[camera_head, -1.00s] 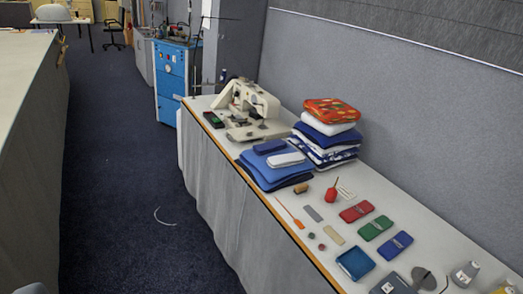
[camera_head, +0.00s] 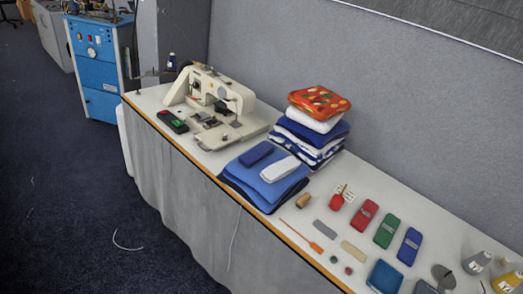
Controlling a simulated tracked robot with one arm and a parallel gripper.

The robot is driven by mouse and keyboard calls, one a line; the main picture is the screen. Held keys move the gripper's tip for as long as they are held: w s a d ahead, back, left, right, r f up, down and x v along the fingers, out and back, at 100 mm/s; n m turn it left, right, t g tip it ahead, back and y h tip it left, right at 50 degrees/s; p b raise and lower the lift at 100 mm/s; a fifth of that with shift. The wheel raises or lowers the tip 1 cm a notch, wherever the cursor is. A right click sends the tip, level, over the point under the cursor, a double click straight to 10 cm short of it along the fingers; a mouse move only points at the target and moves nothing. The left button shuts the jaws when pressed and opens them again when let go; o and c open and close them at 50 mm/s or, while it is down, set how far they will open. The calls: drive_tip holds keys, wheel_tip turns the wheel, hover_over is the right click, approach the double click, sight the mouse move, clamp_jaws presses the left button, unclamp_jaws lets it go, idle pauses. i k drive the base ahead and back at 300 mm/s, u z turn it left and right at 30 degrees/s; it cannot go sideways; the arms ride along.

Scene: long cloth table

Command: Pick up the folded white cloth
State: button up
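A folded white cloth (camera_head: 312,118) lies in the taller stack on the table, directly under an orange patterned cloth (camera_head: 320,101) and on top of blue and blue-and-white folded cloths (camera_head: 312,140). Only its front and side edges show. A smaller white folded piece (camera_head: 280,169) lies on top of the low blue cloth pile (camera_head: 266,188) in front of that stack, beside a small dark blue piece (camera_head: 256,153). Its top is uncovered; I cannot tell for sure that it is cloth. My gripper is not in view.
A cream sewing machine (camera_head: 217,100) stands left of the piles, with a blue cabinet (camera_head: 97,70) beyond. Red, green and blue cases (camera_head: 387,232), a blue tray (camera_head: 384,277), small tools and bottles lie at right. A grey wall runs behind the table.

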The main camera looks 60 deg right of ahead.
sight(277, 171)
drive_tip(key=i, duration=2.7)
drive_tip(key=z, duration=2.55)
